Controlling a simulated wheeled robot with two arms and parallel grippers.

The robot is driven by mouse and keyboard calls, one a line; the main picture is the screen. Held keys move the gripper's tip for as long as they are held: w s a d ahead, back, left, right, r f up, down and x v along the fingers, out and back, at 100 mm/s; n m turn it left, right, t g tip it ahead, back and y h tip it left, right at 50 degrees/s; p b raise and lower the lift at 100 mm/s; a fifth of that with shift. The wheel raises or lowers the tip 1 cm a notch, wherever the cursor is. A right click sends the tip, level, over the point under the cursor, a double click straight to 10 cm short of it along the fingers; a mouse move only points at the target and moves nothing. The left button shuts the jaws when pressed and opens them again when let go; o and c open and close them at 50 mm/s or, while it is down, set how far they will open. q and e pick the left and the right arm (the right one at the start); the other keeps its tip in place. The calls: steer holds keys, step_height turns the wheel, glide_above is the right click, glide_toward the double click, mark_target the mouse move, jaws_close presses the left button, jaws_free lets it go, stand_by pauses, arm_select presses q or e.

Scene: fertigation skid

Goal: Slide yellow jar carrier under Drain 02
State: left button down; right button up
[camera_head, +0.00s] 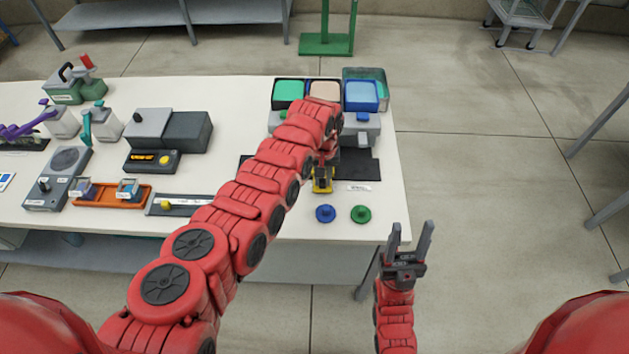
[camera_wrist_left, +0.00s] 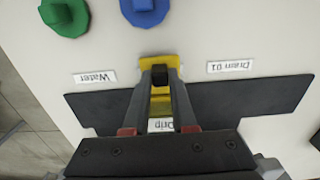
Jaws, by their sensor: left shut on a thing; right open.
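The yellow jar carrier (camera_head: 322,186) stands near the front edge of the white table, at the front of a dark mat (camera_head: 370,165). My left gripper (camera_head: 323,165) is shut on it, reaching from the mat side. In the left wrist view, the carrier (camera_wrist_left: 146,63) shows yellow around the fingertips (camera_wrist_left: 160,78), with a dark part between them. An upside-down label reading "Drain 01" (camera_wrist_left: 230,67) lies to one side and a "Water" label (camera_wrist_left: 95,76) to the other. No Drain 02 label can be read. My right gripper (camera_head: 405,250) is open and empty, off the table's front right corner.
A blue knob (camera_head: 325,213) and a green knob (camera_head: 361,214) sit in front of the carrier. Green, beige and blue tubs (camera_head: 361,95) stand behind the mat on grey units. An orange tray (camera_head: 112,195) and several devices fill the left. Bare table lies around the knobs.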

stand_by(0.3)
arm_select(q)
steer(key=c, duration=0.7)
jaws_free()
steer(key=shift+w+r, duration=0.1)
steer(key=shift+r, duration=0.45)
step_height(320, 180, up, 16)
steer(key=shift+r+b, duration=0.15)
steer(key=shift+b, duration=0.95)
